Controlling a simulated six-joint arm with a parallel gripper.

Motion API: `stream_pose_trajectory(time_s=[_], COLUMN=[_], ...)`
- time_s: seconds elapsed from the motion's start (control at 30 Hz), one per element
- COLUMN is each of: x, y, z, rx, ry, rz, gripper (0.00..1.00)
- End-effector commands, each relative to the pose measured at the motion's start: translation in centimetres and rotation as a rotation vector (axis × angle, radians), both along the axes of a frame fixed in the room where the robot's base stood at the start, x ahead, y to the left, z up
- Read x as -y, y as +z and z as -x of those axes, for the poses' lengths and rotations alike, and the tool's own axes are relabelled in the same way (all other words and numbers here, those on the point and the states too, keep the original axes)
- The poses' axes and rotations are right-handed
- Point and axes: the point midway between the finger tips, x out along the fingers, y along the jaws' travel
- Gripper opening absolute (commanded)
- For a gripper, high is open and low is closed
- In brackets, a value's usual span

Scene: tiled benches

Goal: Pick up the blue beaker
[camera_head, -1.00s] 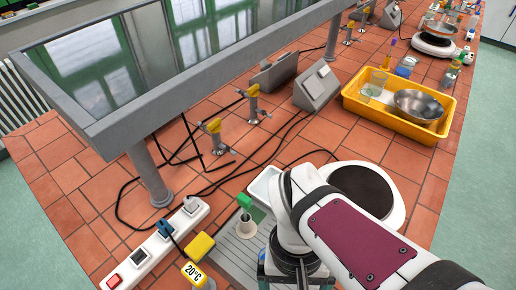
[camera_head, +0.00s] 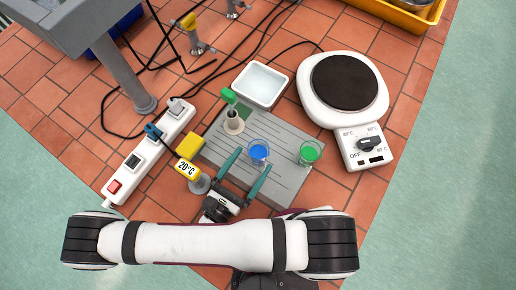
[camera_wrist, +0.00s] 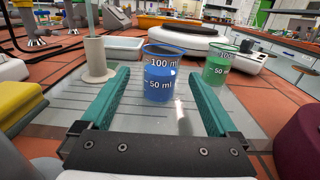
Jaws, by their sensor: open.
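The blue beaker (camera_head: 258,152) is a clear glass with blue liquid, standing upright on a grey grooved board (camera_head: 291,191). In the wrist view the blue beaker (camera_wrist: 160,78) stands ahead, between the lines of the two fingers and near their tips. My gripper (camera_head: 245,170) is open, with its two teal fingers pointing at the beaker. In the wrist view my gripper (camera_wrist: 160,85) holds nothing. I cannot tell whether the beaker is fully between the fingertips.
A green beaker (camera_head: 309,152) stands right of the blue one. A stand with a green top (camera_head: 233,122) is on the left. A white tray (camera_head: 260,85), hot plate (camera_head: 361,144), power strip (camera_head: 150,150) and yellow 20°C display (camera_head: 188,148) surround the board.

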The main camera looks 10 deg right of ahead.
Motion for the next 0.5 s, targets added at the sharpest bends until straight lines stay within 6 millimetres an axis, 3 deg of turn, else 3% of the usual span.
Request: stream_pose_trajectory(time_s=[0.3, 0.5], x=[4.3, 5.1], y=[0.1, 0.1], z=[-4.0, -5.0], rx=[-0.004, -0.002], ry=[-0.011, -0.005], rz=[0.001, -0.002], gripper=[0.95, 0.95])
